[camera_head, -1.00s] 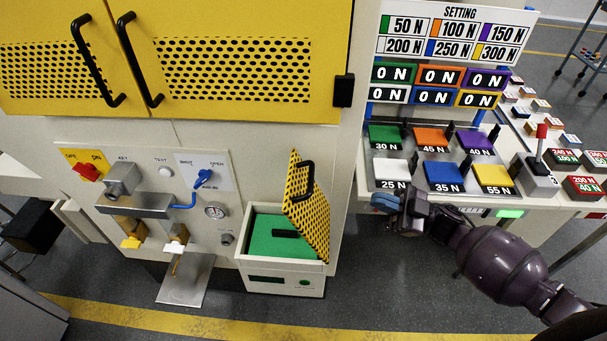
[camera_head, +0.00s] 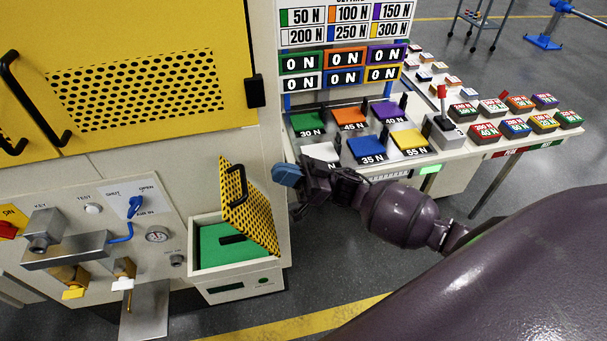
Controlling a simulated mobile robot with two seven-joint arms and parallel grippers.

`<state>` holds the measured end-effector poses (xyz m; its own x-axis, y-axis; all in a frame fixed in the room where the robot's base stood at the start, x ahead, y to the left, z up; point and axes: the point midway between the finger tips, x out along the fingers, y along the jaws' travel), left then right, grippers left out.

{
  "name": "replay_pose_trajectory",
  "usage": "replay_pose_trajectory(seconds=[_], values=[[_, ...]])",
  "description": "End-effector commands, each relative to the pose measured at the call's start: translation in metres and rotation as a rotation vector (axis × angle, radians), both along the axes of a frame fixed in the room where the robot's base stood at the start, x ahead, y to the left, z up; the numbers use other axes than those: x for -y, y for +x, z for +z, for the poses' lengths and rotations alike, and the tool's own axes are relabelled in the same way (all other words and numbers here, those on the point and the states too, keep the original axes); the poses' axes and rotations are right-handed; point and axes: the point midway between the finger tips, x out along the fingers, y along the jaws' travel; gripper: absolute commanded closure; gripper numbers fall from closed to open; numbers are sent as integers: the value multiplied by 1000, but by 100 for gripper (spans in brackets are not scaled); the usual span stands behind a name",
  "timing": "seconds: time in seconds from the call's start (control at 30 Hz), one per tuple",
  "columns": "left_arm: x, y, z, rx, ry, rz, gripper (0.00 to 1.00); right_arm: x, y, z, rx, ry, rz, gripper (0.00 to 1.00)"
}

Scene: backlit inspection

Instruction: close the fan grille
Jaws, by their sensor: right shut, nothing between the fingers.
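The fan grille, a yellow perforated panel (camera_head: 262,224) with a black handle (camera_head: 236,186), stands open and tilted on the right side of a white box (camera_head: 240,290). A green surface (camera_head: 212,250) with a dark bar shows inside the box. My right gripper (camera_head: 286,175) has blue fingertips and is shut and empty. In the picture it is just right of and above the grille, with a small gap between them. My left gripper is out of view.
A bench with coloured weight blocks (camera_head: 366,150) lies behind my right arm. Large yellow doors (camera_head: 140,90) stand above. The floor right of the box is clear.

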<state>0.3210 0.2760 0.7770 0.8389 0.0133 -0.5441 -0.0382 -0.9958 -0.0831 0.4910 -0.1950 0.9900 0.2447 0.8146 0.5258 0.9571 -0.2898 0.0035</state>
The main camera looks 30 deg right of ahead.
Motion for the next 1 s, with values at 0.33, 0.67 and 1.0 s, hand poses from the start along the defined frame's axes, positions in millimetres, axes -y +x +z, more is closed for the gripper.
replay_pose_trajectory(seconds=[0.33, 0.67, 1.0], values=[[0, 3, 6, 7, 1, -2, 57, -39, 12, -4, -1, 0, -1, 100], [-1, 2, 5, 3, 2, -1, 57, -44, 13, -6, -1, -1, -1, 100], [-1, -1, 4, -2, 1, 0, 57, -45, 18, -5, -4, -18, -1, 100]])
